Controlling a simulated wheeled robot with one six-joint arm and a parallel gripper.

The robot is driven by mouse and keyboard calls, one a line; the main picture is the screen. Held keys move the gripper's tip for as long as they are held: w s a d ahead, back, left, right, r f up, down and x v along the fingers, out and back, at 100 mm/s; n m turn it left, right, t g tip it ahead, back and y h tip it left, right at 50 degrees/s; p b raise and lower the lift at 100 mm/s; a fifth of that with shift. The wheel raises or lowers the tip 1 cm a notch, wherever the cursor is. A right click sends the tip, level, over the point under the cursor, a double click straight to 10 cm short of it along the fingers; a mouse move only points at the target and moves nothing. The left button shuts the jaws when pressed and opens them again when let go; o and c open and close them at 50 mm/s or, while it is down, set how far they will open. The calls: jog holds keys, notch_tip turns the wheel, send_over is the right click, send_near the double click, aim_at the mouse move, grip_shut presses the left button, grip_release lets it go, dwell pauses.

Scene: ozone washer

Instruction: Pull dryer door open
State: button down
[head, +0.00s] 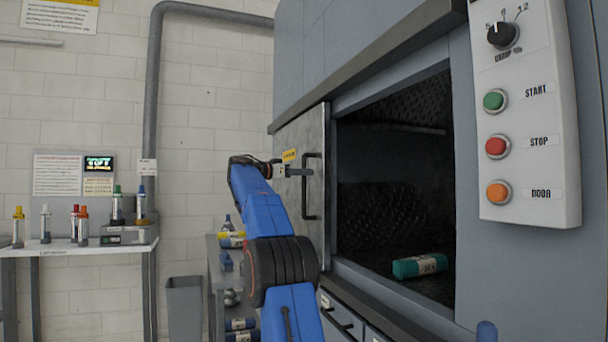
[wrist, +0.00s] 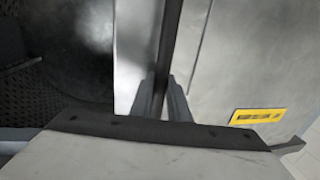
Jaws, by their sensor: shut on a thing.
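The dryer door (head: 299,205) is a grey metal sliding or swinging panel at the left of the dark dryer opening (head: 395,170), which is largely uncovered. A dark vertical bar handle (head: 306,200) is fixed to the door. My gripper (head: 305,172) reaches the handle from the left. In the wrist view, the two grey fingers of my gripper (wrist: 162,105) are shut on the dark handle bar (wrist: 170,45). The door face (wrist: 225,60) with a yellow label fills the right of that view. A teal rolled bundle (head: 420,265) lies inside the dryer chamber.
A control panel (head: 525,110) with a knob and green, red and orange buttons is at the right. A shelf cart (head: 222,262) and a grey bin (head: 185,303) stand left of the dryer. A table (head: 75,246) with bottles is at the far left.

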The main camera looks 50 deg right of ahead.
jog(key=c, duration=1.7)
grip_release()
jog(key=shift+a, duration=0.15)
jog(key=v, duration=1.7)
jog(key=shift+a, duration=0.1)
jog(key=s+a+f+n+t+y, duration=0.3)
jog(key=s+a+f+n+y, duration=0.2)
jog(key=s+a+f, duration=0.7)
jog(key=s+a+f+n+t+y, duration=0.3)
jog(key=s+a+f+n+y, duration=0.3)
jog(key=f, duration=1.8)
jog(key=s+a+f+n+t+y, duration=0.3)
jog(key=s+a+f+n+y, duration=0.3)
jog(key=s+a+f, duration=1.2)
jog(key=shift+s+a+f+n, duration=0.1)
jog(key=shift+s+a+n, duration=0.2)
jog(key=shift+s+n, duration=0.5)
jog(key=shift+s+a+n, duration=0.3)
jog(key=shift+s+n, duration=0.25)
jog(key=shift+s, duration=0.6)
jog(key=shift+s+a+f+n, duration=0.1)
jog(key=shift+s+a+n, duration=0.2)
jog(key=shift+s+n, duration=0.5)
